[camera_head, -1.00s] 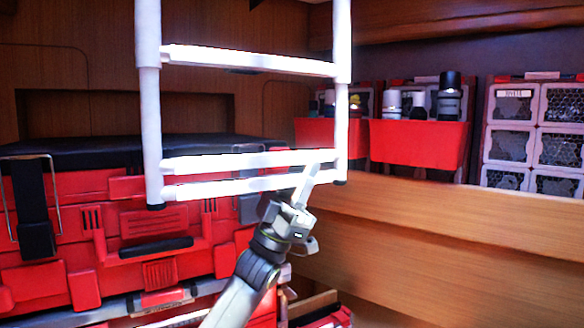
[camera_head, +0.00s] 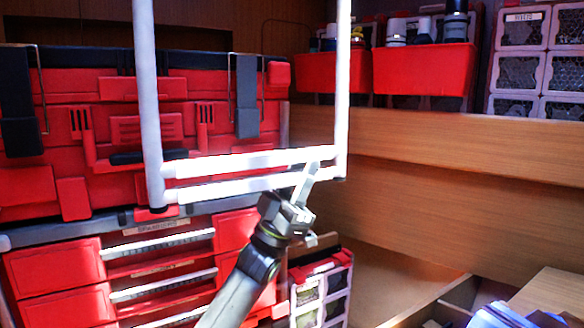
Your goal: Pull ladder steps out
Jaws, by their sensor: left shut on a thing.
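The white ladder (camera_head: 149,95) hangs upright in the middle of the view, its two side rails running up out of the picture. Two white rungs (camera_head: 245,161) lie close together at its bottom end. My left gripper (camera_head: 308,178) comes up from below and is shut on the ladder's bottom rungs near their right end, by the right rail (camera_head: 342,85). The fingers partly hide the rungs there. The ladder's upper part is out of view. My right gripper is not in view.
Behind the ladder stand stacked red tool cases (camera_head: 140,120) and a red drawer unit (camera_head: 160,265). Red bins (camera_head: 425,70) with bottles and a honeycomb-front organizer (camera_head: 540,65) sit on a wooden shelf (camera_head: 450,145) at right. Wooden boxes (camera_head: 550,295) stand lower right.

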